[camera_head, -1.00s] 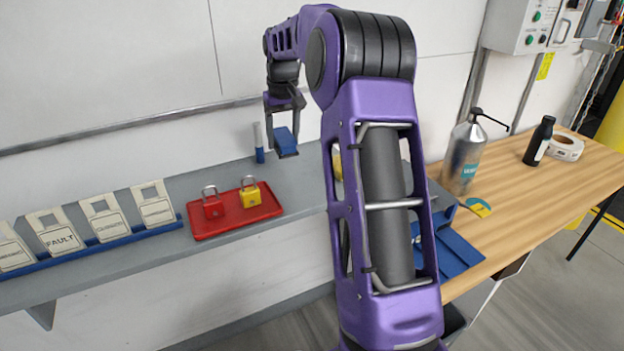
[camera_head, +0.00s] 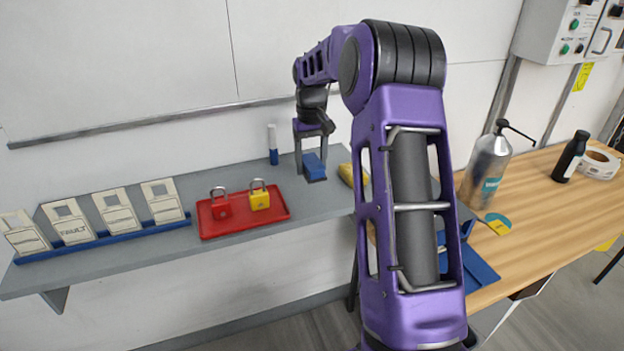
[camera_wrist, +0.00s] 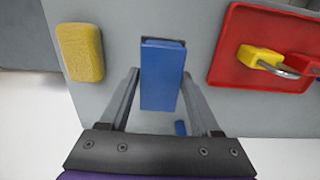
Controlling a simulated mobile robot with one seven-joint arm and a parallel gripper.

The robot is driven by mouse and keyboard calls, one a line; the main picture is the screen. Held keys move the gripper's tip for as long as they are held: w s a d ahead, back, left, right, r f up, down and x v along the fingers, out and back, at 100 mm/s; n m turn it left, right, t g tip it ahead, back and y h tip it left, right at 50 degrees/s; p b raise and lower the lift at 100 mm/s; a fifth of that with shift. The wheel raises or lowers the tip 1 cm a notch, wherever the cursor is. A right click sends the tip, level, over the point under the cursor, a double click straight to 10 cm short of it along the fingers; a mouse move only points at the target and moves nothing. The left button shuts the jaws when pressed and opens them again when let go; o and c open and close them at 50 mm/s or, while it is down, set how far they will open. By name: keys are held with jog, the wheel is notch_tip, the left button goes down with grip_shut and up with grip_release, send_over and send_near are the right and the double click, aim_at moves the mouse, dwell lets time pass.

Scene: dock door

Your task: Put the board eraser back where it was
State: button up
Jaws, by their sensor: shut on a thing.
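The board eraser (camera_head: 315,169) is a blue block with a dark edge. My gripper (camera_head: 311,165) is shut on it over the right part of the grey wall shelf. In the wrist view the eraser (camera_wrist: 162,82) sits between the two fingers of my gripper (camera_wrist: 161,90), its long side pointing away from the palm. The eraser is close to the shelf top; I cannot tell whether it touches.
A red tray (camera_head: 240,231) with a red and a yellow padlock lies left of the eraser. A yellow sponge (camera_wrist: 80,52) is on its other side, partly hidden by my arm in the head view. A blue-and-white marker (camera_head: 273,146) stands behind. Tags in a blue rack (camera_head: 75,243) are farther left.

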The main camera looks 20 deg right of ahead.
aim_at(311, 188)
notch_tip(311, 188, down, 5)
jog(key=shift+r, duration=0.1)
dwell(0.3)
jog(key=o, duration=1.2)
notch_tip(311, 188, up, 12)
